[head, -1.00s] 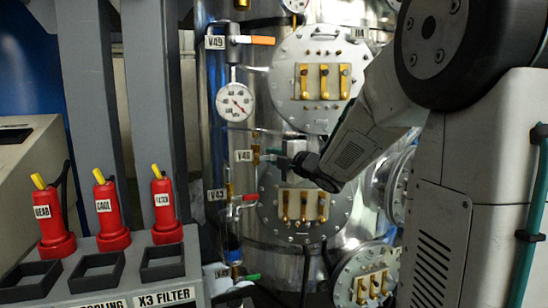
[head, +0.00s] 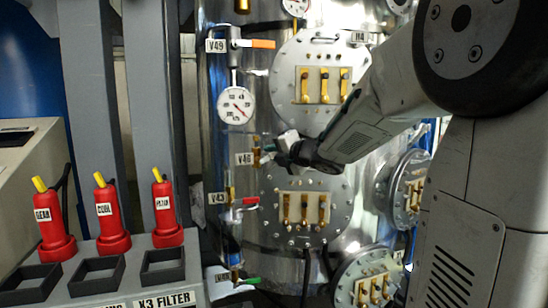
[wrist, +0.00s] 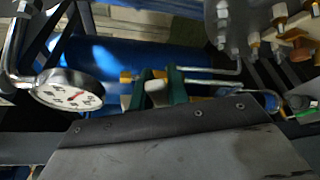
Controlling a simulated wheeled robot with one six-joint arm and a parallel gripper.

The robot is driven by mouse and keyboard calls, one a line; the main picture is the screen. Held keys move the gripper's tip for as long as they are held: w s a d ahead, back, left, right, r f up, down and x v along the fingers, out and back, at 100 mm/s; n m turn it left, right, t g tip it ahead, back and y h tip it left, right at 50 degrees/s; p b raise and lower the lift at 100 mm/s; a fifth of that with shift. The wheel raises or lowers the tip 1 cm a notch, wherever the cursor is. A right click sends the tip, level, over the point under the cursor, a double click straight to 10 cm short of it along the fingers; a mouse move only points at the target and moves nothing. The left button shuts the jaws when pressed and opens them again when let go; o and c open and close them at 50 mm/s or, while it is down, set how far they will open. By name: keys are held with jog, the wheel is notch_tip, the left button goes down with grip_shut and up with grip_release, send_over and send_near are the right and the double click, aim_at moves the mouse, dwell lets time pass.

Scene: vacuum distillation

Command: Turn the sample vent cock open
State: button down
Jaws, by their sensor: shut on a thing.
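The cock beside the label V46 (head: 245,159) is on the front of the steel vessel, left of the flanged plates. Its small brass body (head: 257,153) shows next to the label. My gripper (head: 277,148) reaches in from the right and is shut on the cock's handle, which is mostly hidden by the jaws. In the wrist view, my gripper (wrist: 158,88) shows at mid-picture, with dark green parts around a pale piece and brass just beyond. I cannot tell the handle's exact angle.
The V49 cock with an orange handle (head: 263,44) and a dial gauge (head: 236,105) are above. A red-handled cock (head: 250,202) by label V43 is below. Flanged plates (head: 311,80) with brass fittings stand close right. Red bottles (head: 112,212) stand at left.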

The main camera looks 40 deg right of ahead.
jog(key=shift+a+r+n+g+h, duration=0.25)
jog(key=shift+r+n+g+h, duration=0.15)
jog(key=shift+n, duration=0.4)
jog(key=shift+w, duration=0.1)
jog(key=c, duration=1.4)
grip_release()
jog(key=shift+o, duration=0.2)
jog(key=v, duration=0.7)
jog(key=shift+s, duration=0.4)
jog(key=shift+r, duration=0.1)
